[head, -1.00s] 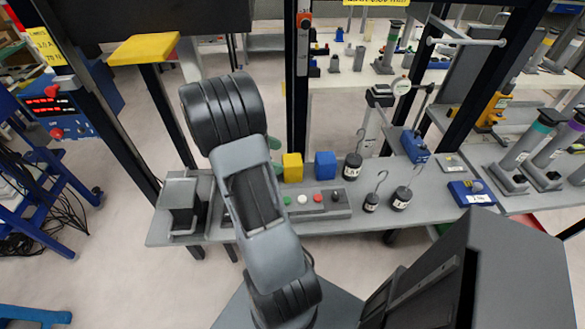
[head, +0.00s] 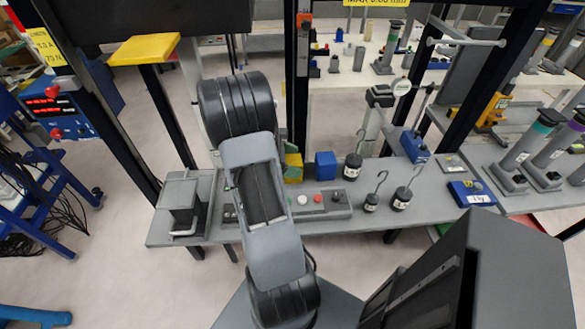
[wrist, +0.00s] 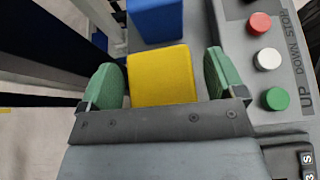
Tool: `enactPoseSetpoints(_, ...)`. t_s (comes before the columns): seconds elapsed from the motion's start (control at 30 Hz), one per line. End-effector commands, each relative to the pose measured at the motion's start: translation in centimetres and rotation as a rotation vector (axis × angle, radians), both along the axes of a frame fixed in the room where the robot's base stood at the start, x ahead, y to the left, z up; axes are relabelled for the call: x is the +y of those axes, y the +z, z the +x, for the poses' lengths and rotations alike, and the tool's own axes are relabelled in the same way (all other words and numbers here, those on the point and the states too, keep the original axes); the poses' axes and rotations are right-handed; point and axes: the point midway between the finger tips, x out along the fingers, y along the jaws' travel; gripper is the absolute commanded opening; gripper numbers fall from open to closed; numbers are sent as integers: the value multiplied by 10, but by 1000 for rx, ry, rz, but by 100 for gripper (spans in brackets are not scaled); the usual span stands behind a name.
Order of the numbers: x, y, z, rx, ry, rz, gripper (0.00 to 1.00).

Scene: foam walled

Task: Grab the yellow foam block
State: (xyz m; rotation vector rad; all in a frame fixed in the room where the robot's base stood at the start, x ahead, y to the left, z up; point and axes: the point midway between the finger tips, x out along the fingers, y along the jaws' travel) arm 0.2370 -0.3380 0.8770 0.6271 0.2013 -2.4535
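The yellow foam block (wrist: 163,75) lies between the two green finger pads of my gripper (wrist: 162,80) in the wrist view. A narrow gap shows between the block and each pad, so my gripper is open around it. In the head view the yellow block (head: 293,168) stands on the grey bench, partly hidden behind my arm. The gripper itself is mostly hidden there, with a bit of green showing beside the block.
A blue block (head: 326,165) stands just right of the yellow one and also shows in the wrist view (wrist: 155,18). A button panel (head: 335,204) lies in front. Hooked black weights (head: 402,198) stand to the right. A dark post (head: 297,100) rises behind.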

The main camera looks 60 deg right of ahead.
Motion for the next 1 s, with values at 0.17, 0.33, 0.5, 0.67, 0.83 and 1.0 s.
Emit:
enactPoseSetpoints(0.17,0,0,0,0,0,0,71)
enactPoseSetpoints(0.33,0,0,0,0,0,0,55)
enactPoseSetpoints(0.5,0,0,0,0,0,0,40)
enactPoseSetpoints(0.67,0,0,0,0,0,0,40)
enactPoseSetpoints(0.83,0,4,0,-1,-1,-1,40)
enactPoseSetpoints(1.0,0,23,1,-3,-2,-4,40)
